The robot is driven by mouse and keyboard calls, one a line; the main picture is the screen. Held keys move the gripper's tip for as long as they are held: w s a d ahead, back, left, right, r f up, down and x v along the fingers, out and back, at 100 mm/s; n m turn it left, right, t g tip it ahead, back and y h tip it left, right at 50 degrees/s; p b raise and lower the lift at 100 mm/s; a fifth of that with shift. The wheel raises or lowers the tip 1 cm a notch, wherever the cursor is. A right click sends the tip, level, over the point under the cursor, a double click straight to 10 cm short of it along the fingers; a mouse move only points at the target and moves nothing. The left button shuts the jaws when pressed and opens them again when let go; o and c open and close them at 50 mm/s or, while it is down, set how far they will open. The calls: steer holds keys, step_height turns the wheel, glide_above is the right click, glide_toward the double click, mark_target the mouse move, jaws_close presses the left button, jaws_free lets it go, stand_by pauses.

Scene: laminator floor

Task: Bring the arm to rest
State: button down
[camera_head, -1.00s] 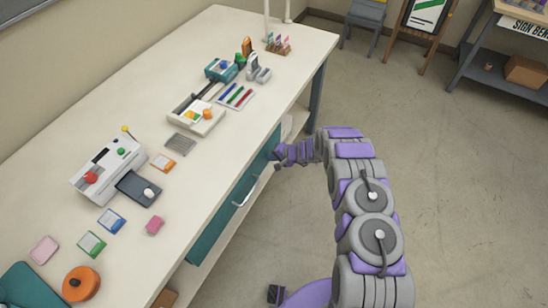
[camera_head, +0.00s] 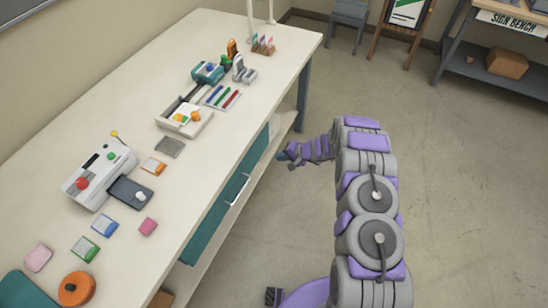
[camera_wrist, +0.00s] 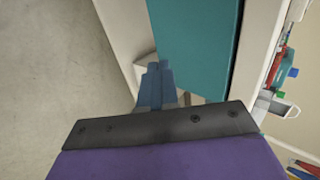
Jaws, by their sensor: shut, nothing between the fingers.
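My gripper (camera_head: 284,155) is at the end of my purple and grey arm, off the front side of the long bench. It is over the floor side, beside the teal drawer front (camera_head: 222,209), with a gap visible between them. In the wrist view my gripper's blue-grey fingers (camera_wrist: 157,83) are together and hold nothing. The teal drawer front (camera_wrist: 195,40) fills the upper middle of that view. The arm is bent, with its forearm reaching left toward the bench.
The bench top (camera_head: 110,240) carries a white laminator (camera_head: 100,176), several coloured cards, an orange round container (camera_head: 76,288) and a tray with stationery (camera_head: 185,115). Grey floor (camera_head: 470,200) is open on the right. An easel (camera_head: 402,18) and sign bench (camera_head: 508,55) stand at the back.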

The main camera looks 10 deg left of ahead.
steer(key=s+r+n+g, duration=0.1)
steer(key=s+r, duration=0.5)
steer(key=r, duration=0.4)
steer(key=s+r+n+g+h, duration=0.15)
steer(key=s+r, duration=0.35)
steer(key=r, duration=0.5)
steer(key=s+r+n+g, duration=0.2)
steer(key=s+r, duration=0.4)
steer(key=r, duration=0.4)
steer(key=s+d+r+h, duration=0.2)
steer(key=s+d, duration=0.3)
steer(key=s, duration=0.5)
steer(key=s+d+r+h, duration=0.3)
steer(key=s+d+r, duration=0.2)
steer(key=s, duration=0.6)
steer(key=s+d+r+h, duration=0.2)
steer(key=s+d, duration=0.4)
steer(key=s, duration=0.5)
steer(key=shift+d+r, duration=0.35)
steer(key=shift+r, duration=0.35)
steer(key=shift+a+g+h, duration=0.15)
steer(key=shift+g+h, duration=0.1)
